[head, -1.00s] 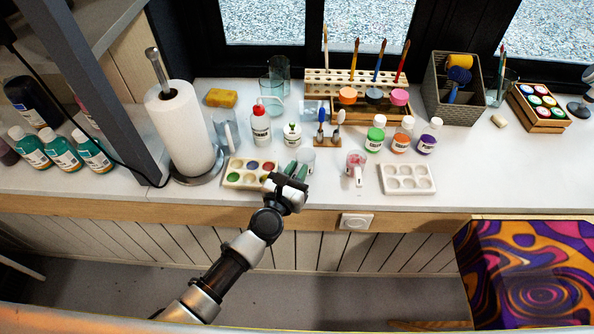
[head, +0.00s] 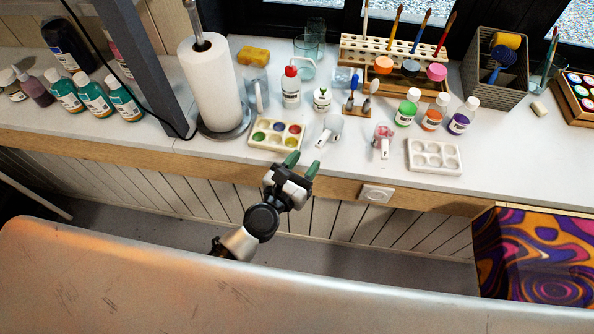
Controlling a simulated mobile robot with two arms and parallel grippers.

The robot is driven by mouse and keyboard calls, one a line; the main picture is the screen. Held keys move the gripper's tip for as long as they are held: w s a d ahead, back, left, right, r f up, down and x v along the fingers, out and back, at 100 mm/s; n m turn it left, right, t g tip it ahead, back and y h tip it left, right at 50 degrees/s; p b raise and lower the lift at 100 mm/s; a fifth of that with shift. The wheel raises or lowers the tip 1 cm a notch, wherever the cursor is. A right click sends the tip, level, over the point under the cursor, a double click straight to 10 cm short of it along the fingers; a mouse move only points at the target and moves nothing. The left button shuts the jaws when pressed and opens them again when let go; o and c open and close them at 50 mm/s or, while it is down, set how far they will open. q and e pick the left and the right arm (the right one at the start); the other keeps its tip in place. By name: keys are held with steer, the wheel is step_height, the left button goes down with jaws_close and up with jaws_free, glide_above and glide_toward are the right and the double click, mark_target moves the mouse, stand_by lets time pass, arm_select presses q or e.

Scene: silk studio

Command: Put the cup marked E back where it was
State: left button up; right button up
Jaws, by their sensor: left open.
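A small white cup (head: 332,124) with a handle toward the front left sits on the counter, right of the paint palette. A second small cup (head: 384,131) with pink contents and a white handle stands further right. I cannot read a letter E on either cup. My left gripper (head: 302,164) has dark green fingertips and is open and empty. It is at the counter's front edge, in front of and below the white cup, apart from it. My right gripper is not in view.
A palette with paints (head: 275,134) lies left of the cup and an empty white palette (head: 434,156) lies to the right. A brush stand (head: 354,105), a paper towel roll (head: 212,85) and paint bottles (head: 405,109) stand around. The counter between the two cups is mostly clear.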

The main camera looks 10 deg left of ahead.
arm_select(q)
steer(key=shift+v, duration=1.45)
steer(key=s+a+f+m+g+y, duration=0.1)
steer(key=s+a+f+m+g, duration=0.25)
steer(key=f+m, duration=0.45)
steer(key=s+a+f+m+g+y, duration=0.15)
steer(key=s+f+m, duration=0.3)
steer(key=f, duration=0.75)
steer(key=s+a+f+m+g+y, duration=0.1)
steer(key=s+a+f+m+g, duration=0.25)
steer(key=f+m, duration=0.5)
steer(key=s+a+f+m+g+y, duration=0.1)
steer(key=s+a+f+m+g, duration=0.2)
steer(key=s+f+m, duration=0.3)
steer(key=s+a+f+m+g+y, duration=0.2)
steer(key=s+a+f+m+g, duration=0.2)
steer(key=s, duration=1.3)
step_height(320, 180, down, 5)
steer(key=a+m, duration=0.1)
steer(key=m, duration=0.2)
steer(key=shift+s+a, duration=0.2)
steer(key=shift+a, duration=0.05)
steer(key=shift+r, duration=0.1)
